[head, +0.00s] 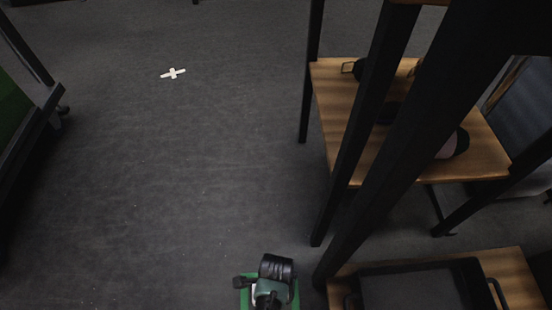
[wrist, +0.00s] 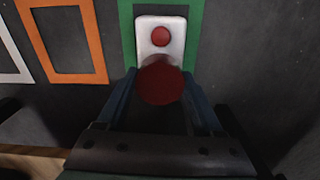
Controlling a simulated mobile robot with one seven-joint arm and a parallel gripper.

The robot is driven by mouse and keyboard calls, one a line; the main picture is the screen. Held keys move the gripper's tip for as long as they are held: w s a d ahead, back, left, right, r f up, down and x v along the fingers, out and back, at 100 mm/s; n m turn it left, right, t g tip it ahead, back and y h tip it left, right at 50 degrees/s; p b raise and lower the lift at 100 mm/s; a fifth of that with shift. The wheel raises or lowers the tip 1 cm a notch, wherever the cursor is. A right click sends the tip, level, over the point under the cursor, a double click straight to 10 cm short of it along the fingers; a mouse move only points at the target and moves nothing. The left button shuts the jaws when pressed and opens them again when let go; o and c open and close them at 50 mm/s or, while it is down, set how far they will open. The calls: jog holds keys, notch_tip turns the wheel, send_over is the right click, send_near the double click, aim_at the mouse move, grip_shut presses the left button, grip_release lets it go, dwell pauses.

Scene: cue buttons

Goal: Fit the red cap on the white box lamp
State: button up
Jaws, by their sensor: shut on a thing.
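My gripper (wrist: 159,76) is shut on a dark red round cap (wrist: 161,88), held between its two fingers. The white box (wrist: 176,53) lies just beyond the cap in the wrist view, inside a green frame. A round red spot (wrist: 160,36) shows on the box's far part. The cap overlaps the box's near end in the picture; I cannot tell whether they touch. In the head view my gripper (head: 268,292) is at the bottom edge over a green patch (head: 294,290) and hides most of what is under it.
An orange frame (wrist: 102,48) and a white frame (wrist: 14,77) lie left of the green one. In the head view a wooden table (head: 341,99) with dark posts stands at right, and a black tray (head: 420,288) sits on wood at lower right.

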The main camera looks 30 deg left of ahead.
jog(key=o, duration=1)
jog(key=shift+o, duration=0.2)
notch_tip(320, 180, up, 11)
jog(key=p, duration=1.2)
